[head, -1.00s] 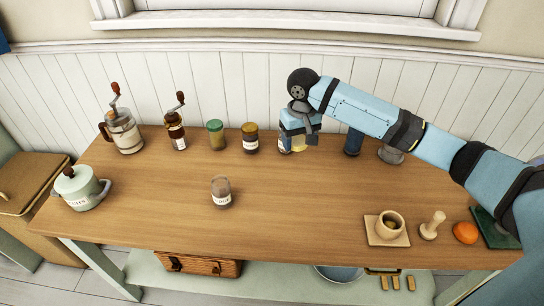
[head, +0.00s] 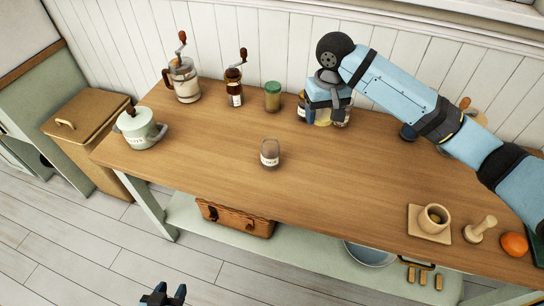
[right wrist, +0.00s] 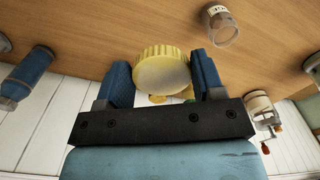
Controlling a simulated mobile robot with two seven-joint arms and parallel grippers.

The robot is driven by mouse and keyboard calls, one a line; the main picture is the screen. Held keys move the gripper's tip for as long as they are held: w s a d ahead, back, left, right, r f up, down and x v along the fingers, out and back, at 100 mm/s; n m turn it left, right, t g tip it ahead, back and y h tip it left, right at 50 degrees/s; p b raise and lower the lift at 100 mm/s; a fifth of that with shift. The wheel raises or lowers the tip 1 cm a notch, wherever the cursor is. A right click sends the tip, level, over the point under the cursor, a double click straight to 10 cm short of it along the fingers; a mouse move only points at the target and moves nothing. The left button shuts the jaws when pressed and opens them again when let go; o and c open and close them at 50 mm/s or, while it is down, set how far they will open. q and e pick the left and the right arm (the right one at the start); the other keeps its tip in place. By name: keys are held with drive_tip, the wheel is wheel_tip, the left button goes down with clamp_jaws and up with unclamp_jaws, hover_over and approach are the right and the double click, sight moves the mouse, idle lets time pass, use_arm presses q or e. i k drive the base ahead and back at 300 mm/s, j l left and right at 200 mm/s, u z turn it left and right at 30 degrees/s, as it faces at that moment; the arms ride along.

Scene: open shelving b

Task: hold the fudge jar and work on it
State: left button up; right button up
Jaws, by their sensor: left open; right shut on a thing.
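My right gripper (head: 325,112) is shut on a yellow-lidded jar (head: 322,118) near the back edge of the table. In the right wrist view the jar's ribbed yellow lid (right wrist: 163,70) sits between the two blue fingers; its body is mostly hidden. Its label is not readable, so I cannot tell for sure that it is the fudge jar. My left gripper (head: 163,297) is open and empty, low in the head view, in front of the table and over the floor.
Labelled jars (head: 302,106) stand close around the right gripper, partly hidden. A green-lidded jar (head: 272,97) and grinders (head: 235,88) stand to the left. A clear jar (head: 270,154) stands alone mid-table. A mortar (head: 434,219) and an orange (head: 514,244) are at right.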

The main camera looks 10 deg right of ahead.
sight(271, 153)
drive_tip(key=j+z, duration=0.35)
drive_tip(key=k+j+z, duration=0.1)
drive_tip(key=j+z, duration=0.2)
drive_tip(key=j, duration=0.2)
drive_tip(key=k+j+z, duration=0.1)
drive_tip(key=j+z, duration=0.25)
